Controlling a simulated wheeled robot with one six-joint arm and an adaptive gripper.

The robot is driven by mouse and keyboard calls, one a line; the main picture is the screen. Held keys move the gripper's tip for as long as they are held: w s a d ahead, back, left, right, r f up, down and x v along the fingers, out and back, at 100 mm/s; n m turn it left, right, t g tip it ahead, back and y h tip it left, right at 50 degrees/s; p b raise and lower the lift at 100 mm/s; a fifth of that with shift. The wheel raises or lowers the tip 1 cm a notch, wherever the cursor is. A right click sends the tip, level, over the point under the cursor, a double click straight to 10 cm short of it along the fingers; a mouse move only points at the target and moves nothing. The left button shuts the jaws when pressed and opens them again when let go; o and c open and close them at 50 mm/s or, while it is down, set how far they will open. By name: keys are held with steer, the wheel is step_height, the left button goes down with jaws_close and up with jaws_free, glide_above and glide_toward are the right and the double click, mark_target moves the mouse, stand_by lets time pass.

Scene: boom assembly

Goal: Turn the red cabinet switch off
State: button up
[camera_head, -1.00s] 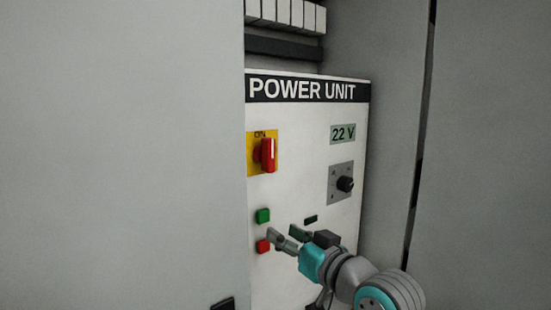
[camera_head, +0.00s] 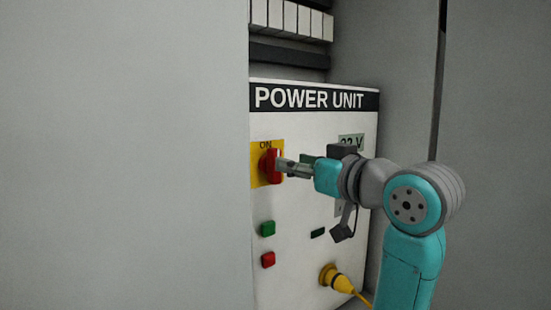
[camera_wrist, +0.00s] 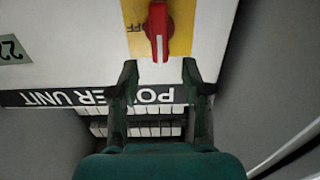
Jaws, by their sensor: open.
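The red cabinet switch (camera_head: 270,166) sits on a yellow plate (camera_head: 256,178) on the white power unit panel, with "ON" above it. Its handle looks upright in the head view. My gripper (camera_head: 283,167) is at the switch's right side in that view, its fingertips close to the handle. In the wrist view, which is upside down, the red switch (camera_wrist: 157,30) has a white mark, and "OFF" shows on the plate beside it. My gripper (camera_wrist: 160,68) is open there, and the switch is centred just beyond the fingertips. Contact cannot be told.
Below the switch are a green button (camera_head: 267,229) and a red button (camera_head: 268,260). A yellow plug (camera_head: 336,279) with a cable is lower right. My arm partly hides the voltage display (camera_head: 350,141). Grey cabinet walls (camera_head: 120,160) flank the panel.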

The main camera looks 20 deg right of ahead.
mark_target(275, 157)
steer(key=x, duration=0.7)
steer(key=shift+f, duration=0.1)
steer(key=c, duration=0.8)
